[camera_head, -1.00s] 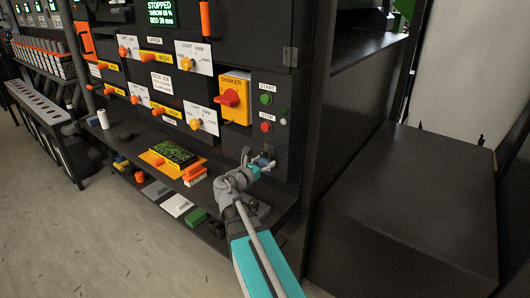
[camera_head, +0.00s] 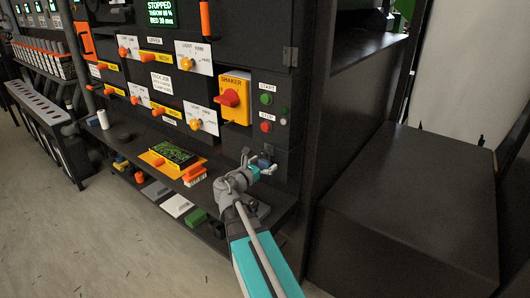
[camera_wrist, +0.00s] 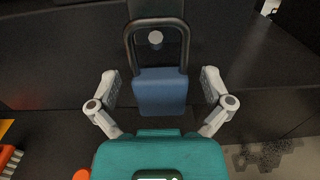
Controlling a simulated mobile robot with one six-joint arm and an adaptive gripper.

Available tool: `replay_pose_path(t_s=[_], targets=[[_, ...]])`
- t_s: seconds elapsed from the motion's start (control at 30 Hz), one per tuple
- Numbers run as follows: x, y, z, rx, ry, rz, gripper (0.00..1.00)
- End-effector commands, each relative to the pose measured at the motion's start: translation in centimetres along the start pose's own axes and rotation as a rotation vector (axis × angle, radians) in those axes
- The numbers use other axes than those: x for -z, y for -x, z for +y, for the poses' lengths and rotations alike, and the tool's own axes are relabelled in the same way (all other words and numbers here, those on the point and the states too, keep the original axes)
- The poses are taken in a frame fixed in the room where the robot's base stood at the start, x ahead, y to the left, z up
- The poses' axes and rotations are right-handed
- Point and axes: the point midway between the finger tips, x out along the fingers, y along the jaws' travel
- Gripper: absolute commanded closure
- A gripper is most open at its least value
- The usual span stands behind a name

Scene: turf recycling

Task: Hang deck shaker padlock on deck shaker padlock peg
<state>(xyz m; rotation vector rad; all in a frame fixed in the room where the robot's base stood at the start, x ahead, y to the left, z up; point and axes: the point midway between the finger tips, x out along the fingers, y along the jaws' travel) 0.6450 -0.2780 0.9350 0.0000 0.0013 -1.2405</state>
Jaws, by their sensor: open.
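The padlock, with a blue body (camera_wrist: 160,92) and a dark shackle, is upright in the middle of the wrist view. The round grey end of the peg (camera_wrist: 155,40) shows inside the shackle loop, below its top bar. Whether the shackle rests on the peg is hard to tell. My gripper (camera_wrist: 160,84) is open, with one finger on each side of the padlock body and a visible gap on both sides. In the head view the padlock (camera_head: 264,162) is a small blue shape at the dark panel, partly hidden by my gripper (camera_head: 257,169).
Above is the yellow shaker switch box (camera_head: 235,98) with a red knob, beside green start (camera_head: 266,99) and red stop (camera_head: 266,127) buttons. A dark shelf (camera_head: 150,137) below holds a brush (camera_head: 195,176) and other items. A large dark box (camera_head: 410,200) stands right.

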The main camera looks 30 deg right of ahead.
Motion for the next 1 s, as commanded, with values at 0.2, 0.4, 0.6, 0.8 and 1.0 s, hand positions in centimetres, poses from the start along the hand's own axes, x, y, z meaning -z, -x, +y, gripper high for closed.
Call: replay_pose_path(t_s=[0.2,0.4,0.6,0.8,1.0], targets=[[0.0,0.7,0.0,-0.001,0.000,0.000,0.00],[0.0,2.4,-0.1,-0.002,0.000,0.000,0.00],[0.0,4.9,0.0,-0.003,0.000,0.000,0.00],[0.0,7.5,-0.1,-0.002,0.000,0.000,0.00],[0.0,9.9,0.0,-0.003,0.000,0.000,0.00]])
